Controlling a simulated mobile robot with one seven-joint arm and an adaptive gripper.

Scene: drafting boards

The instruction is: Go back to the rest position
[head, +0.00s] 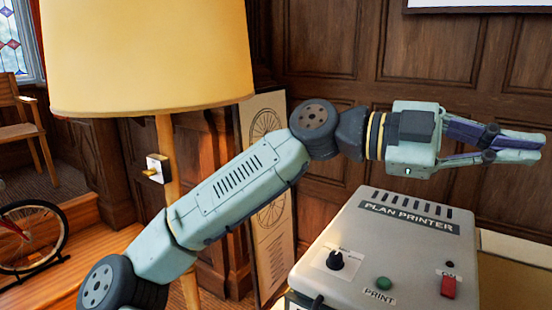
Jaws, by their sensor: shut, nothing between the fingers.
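My gripper (541,141) is at the right edge of the head view, at the end of my raised arm. Its fingers point right and lie close together, with nothing between them. It is above and behind the grey plan printer (385,237), apart from it. The printer has a black knob (336,260) at left, a green print button (384,284) and a red switch (448,287) at right. My arm reaches from the lower left up to the right across the picture.
A floor lamp with a large yellow shade (145,55) stands close to my arm, with a small switch box (157,168) on its post. A framed drawing (272,240) leans behind. A wooden chair (22,130) and a bicycle wheel (30,241) are at left. Panelled wall (430,55) behind.

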